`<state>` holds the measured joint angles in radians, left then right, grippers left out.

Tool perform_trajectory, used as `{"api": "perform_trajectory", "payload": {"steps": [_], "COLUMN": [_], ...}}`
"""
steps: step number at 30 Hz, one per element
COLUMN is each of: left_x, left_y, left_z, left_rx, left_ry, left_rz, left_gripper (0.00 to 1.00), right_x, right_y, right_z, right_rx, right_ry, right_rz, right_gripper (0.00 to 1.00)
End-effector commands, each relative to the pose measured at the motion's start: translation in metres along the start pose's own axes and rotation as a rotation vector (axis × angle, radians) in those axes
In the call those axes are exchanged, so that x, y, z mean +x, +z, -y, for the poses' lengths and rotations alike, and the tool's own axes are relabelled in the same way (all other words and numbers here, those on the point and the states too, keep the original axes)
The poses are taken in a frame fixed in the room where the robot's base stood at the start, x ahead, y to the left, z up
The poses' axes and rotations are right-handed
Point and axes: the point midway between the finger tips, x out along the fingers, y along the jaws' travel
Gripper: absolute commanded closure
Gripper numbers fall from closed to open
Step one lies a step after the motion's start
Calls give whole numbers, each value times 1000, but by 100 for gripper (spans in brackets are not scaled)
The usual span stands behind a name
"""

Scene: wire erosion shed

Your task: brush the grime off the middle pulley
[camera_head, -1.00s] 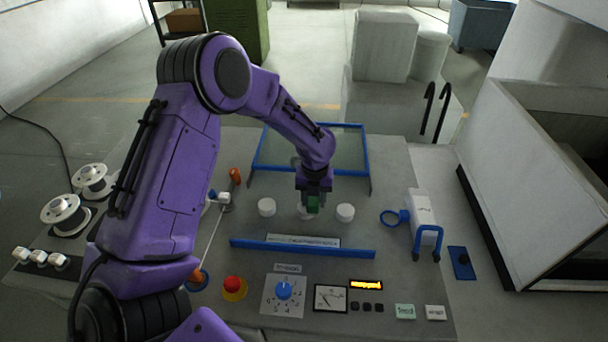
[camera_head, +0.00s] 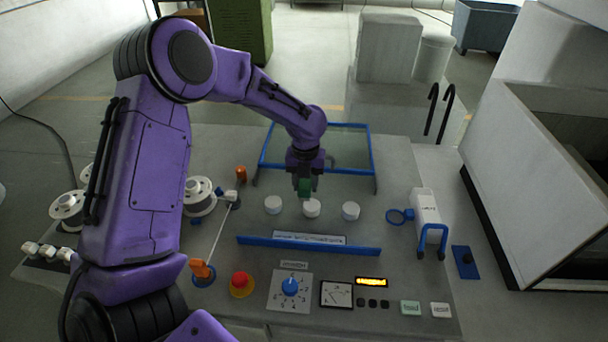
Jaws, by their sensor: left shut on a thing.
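Three white pulleys stand in a row on the grey bench top: a left one (camera_head: 272,205), the middle pulley (camera_head: 312,209) and a right one (camera_head: 351,211). My left gripper (camera_head: 304,180) points down just behind the middle pulley and slightly left of it. Grime on the pulley is too small to make out. My right gripper is out of view.
A blue-framed clear panel (camera_head: 345,150) stands behind the pulleys, and a blue bar (camera_head: 308,246) lies in front. A red button (camera_head: 240,280), a blue dial (camera_head: 290,287) and a meter (camera_head: 336,294) are nearer. A white unit with a blue handle (camera_head: 432,232) stands right.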

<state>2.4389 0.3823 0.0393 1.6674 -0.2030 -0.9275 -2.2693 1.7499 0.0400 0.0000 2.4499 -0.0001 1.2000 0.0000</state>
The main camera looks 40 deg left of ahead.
Motion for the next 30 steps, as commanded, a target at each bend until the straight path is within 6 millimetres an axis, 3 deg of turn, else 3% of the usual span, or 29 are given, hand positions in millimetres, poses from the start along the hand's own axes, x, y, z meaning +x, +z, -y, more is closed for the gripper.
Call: {"api": "perform_trajectory", "payload": {"steps": [9, 30], "left_x": [-26, -27], "left_y": [0, 0], "left_z": [3, 6], "left_rx": [5, 9], "left_ry": [-1, 0], "left_rz": [1, 0], "left_gripper": [96, 96], "right_x": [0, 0], "right_y": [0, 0], "right_z": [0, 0], "right_rx": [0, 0], "right_ry": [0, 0], "right_rz": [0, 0], "right_gripper": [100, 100]}}
